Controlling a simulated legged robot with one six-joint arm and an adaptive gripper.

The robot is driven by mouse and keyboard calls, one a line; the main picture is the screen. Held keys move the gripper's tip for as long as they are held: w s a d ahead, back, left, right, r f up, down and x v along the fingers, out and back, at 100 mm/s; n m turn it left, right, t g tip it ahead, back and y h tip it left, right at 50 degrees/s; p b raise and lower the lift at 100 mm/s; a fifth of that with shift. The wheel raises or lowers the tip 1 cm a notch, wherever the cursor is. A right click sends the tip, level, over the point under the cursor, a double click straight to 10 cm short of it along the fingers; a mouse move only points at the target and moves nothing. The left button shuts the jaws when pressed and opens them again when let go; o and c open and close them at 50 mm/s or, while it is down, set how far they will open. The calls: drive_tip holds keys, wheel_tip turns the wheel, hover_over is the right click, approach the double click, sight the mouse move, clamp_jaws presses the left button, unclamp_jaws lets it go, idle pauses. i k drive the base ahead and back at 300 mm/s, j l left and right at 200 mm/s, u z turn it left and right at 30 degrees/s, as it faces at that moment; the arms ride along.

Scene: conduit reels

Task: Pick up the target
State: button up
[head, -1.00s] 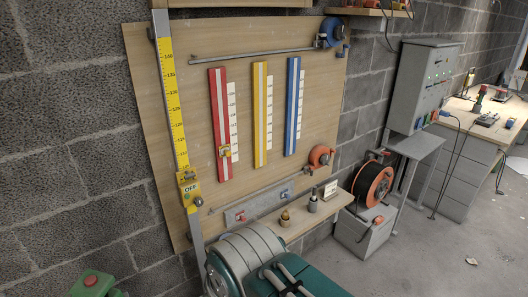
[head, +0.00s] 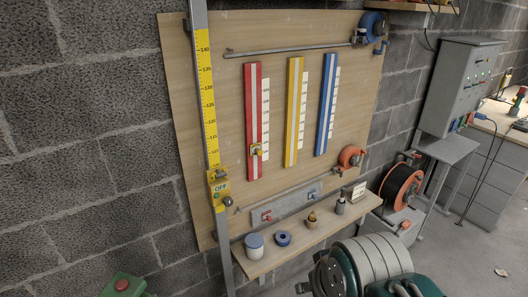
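The task names only "the target", and no thing in view is marked as such. On the wooden shelf (head: 262,262) below the board stand a white jar with a blue lid (head: 254,246), a dark blue ring (head: 283,239), a small brown-and-yellow item (head: 311,220), a grey bottle-like item (head: 340,206) and a small white sign (head: 359,190).
The wooden board (head: 225,120) carries red (head: 252,125), yellow (head: 292,115) and blue (head: 326,105) scales. An orange-and-black reel (head: 402,188) and a grey cabinet (head: 460,85) stand right. Open floor (head: 470,255) lies lower right.

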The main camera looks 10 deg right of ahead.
sight(255, 150)
drive_tip(key=k+z, duration=0.1)
drive_tip(key=z, duration=0.15)
drive_tip(key=k+j+z, duration=0.1)
drive_tip(key=z, duration=0.15)
drive_tip(key=k+l+z, duration=0.1)
drive_tip(key=l+z, duration=0.2)
drive_tip(key=i+l+u, duration=0.15)
drive_tip(key=i, duration=0.35)
drive_tip(key=i+u, duration=0.3)
drive_tip(key=i, duration=0.25)
drive_tip(key=i+l+u, duration=0.3)
drive_tip(key=i, duration=0.25)
drive_tip(key=i+l+u, duration=0.3)
drive_tip(key=i, duration=0.2)
